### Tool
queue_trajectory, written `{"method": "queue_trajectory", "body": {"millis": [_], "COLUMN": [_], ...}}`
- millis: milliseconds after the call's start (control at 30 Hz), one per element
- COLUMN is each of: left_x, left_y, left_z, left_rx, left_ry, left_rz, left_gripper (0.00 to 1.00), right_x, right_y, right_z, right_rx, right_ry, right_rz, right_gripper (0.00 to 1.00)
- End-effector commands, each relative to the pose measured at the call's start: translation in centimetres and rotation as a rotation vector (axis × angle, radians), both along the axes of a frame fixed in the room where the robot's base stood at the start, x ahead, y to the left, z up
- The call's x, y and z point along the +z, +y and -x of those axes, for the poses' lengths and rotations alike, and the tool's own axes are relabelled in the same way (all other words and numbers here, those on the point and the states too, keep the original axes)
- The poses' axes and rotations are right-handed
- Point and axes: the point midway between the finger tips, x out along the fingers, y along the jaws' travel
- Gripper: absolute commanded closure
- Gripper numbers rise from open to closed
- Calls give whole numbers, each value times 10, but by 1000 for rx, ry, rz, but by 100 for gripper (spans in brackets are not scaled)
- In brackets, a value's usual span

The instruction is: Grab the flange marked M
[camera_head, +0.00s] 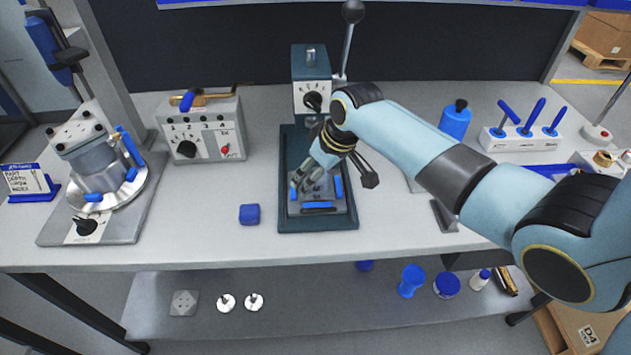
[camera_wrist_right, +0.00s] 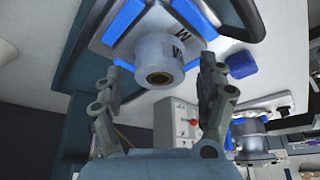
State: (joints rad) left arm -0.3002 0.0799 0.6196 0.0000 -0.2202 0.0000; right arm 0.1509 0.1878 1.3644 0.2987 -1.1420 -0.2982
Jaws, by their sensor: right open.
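The flange marked M (camera_wrist_right: 158,55) is a grey machined part with a square base and a round boss with a bored hole. In the right wrist view it is at upper middle, the letter M on its base. It sits between blue pads on a dark fixture (camera_head: 318,224), in the middle of the bench, partly hidden by my right gripper. My right gripper (camera_head: 308,180) is over the fixture from the right. In the right wrist view its fingers (camera_wrist_right: 160,78) are open on both sides of the boss, not closed on it. My left gripper is not in view.
A control box with a dial (camera_head: 312,95) and a lever (camera_head: 347,40) stand behind the fixture. A grey switch box (camera_head: 203,135) and a clamped housing (camera_head: 95,165) are to the left. A blue cube (camera_head: 249,214) lies left of the fixture. The front bench strip is clear.

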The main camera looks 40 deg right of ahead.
Motion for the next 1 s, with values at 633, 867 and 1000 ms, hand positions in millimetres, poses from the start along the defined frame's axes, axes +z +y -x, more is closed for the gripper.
{"method": "queue_trajectory", "body": {"millis": [633,867,1000], "left_x": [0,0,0], "left_y": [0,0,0], "left_z": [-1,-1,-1], "left_rx": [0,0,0], "left_ry": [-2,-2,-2], "left_rz": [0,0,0], "left_gripper": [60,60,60], "right_x": [-3,-2,-2], "right_y": [0,0,0], "right_z": [-1,-2,-2], "right_rx": [0,0,0], "right_ry": [0,-2,-2], "right_rz": [1,0,0], "right_gripper": [76,100,100]}}
